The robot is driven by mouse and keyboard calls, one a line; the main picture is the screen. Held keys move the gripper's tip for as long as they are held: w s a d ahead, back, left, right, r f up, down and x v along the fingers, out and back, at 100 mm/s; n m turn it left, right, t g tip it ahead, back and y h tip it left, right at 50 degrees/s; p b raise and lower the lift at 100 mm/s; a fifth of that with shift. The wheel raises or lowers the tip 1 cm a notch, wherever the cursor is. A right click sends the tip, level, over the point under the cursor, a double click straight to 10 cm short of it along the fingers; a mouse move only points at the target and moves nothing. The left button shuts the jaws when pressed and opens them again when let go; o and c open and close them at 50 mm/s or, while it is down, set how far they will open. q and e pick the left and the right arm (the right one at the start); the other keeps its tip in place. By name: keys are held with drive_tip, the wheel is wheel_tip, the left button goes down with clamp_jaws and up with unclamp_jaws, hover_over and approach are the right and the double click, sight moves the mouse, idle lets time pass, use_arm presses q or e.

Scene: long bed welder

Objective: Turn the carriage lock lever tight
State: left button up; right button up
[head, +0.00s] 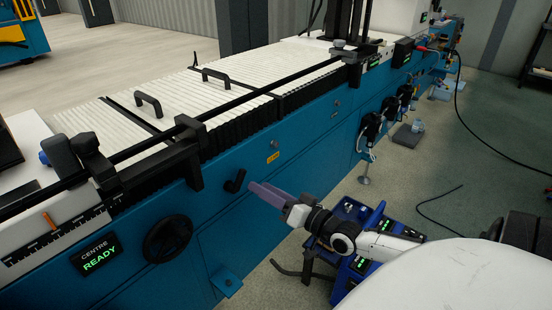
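A small black lever (235,181), which looks like the carriage lock lever, sticks out from the blue front panel of the welder, right of and above a black handwheel (167,238). It is bent, with one arm pointing up. My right gripper (256,190) has purple fingers that point left towards the lever. The fingertips look just right of the lever, with a small gap in the picture. The two fingers overlap from this angle, so their opening is unclear. My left gripper is not in view.
The long blue welder bed (290,145) runs from front left to back right. A display (95,256) reads "CENTRE READY". A blue foot bracket (226,282) juts out at the floor. Black torch-like units (371,127) hang further along. A blue cart-like unit (355,215) stands below my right arm.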

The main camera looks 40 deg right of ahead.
drive_tip(key=shift+s+d, duration=0.15)
drive_tip(key=shift+s, duration=2.05)
drive_tip(key=s+a+f+n+g+p, duration=0.2)
drive_tip(key=s+a+f+g, duration=0.1)
drive_tip(key=a, duration=0.5)
drive_tip(key=s+a+f+n+g+y+p, duration=0.1)
drive_tip(key=s+a+f+n+g+p, duration=0.1)
drive_tip(key=s+a+f, duration=0.3)
drive_tip(key=s+a+f+n+g+p, duration=0.2)
drive_tip(key=s+a, duration=0.5)
drive_tip(key=a, duration=0.5)
wheel_tip(320, 180, down, 3)
drive_tip(key=shift+s+r+n+g+y, duration=0.15)
drive_tip(key=shift+s+n+g+y, duration=0.15)
drive_tip(key=shift+n+g, duration=0.6)
